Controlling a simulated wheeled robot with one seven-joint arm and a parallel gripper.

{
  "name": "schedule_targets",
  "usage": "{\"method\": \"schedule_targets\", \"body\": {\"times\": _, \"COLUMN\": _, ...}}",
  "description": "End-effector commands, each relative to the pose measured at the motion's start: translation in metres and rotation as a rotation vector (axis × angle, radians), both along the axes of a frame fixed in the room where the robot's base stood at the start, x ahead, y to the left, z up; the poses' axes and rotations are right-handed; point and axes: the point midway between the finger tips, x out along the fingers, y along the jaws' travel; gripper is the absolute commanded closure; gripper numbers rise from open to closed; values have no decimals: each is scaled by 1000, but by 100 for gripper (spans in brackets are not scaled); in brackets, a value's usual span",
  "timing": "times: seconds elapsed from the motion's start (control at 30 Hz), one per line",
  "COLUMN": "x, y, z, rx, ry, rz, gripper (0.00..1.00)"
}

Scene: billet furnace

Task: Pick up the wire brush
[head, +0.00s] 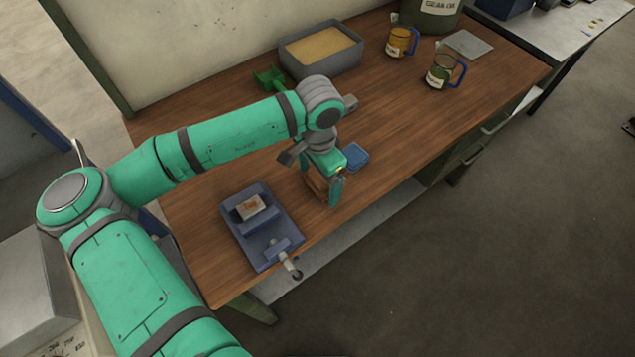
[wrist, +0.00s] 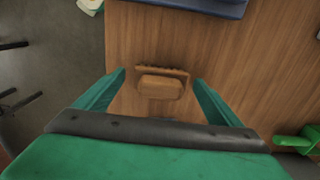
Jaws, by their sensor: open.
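The wire brush (wrist: 160,88) is a small brown wooden block with a darker, toothed strip along one side. It lies on the wooden bench top between my open fingers in the wrist view. My gripper (wrist: 160,78) is open above it, with a gap between each finger and the brush. In the head view my gripper (head: 326,190) points down near the bench's front edge, and only a brown part of the brush (head: 315,187) shows behind it. The rest is hidden by my gripper.
A blue vise (head: 258,222) holding a pale block stands left of my gripper. A small blue item (head: 356,155) lies to the right. A grey sand tray (head: 322,68), green scoop (head: 268,78) and two mugs (head: 441,72) stand farther back. Mid-bench right is clear.

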Motion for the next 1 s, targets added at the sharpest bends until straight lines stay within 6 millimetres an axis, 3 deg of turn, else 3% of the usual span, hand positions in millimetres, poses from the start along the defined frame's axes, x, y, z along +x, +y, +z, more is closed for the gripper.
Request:
{"method": "schedule_targets", "body": {"times": 0.23, "x": 0, "y": 1, "z": -2, "rx": 0, "ry": 0, "rz": 2, "gripper": 12}}
{"method": "schedule_targets", "body": {"times": 0.43, "x": 0, "y": 1, "z": -2, "rx": 0, "ry": 0, "rz": 2, "gripper": 57}}
{"method": "schedule_targets", "body": {"times": 0.77, "x": 0, "y": 1, "z": 0, "rx": 0, "ry": 0, "rz": 2, "gripper": 57}}
{"method": "schedule_targets", "body": {"times": 1.0, "x": 0, "y": 1, "z": 20, "rx": 0, "ry": -1, "rz": 1, "gripper": 57}}
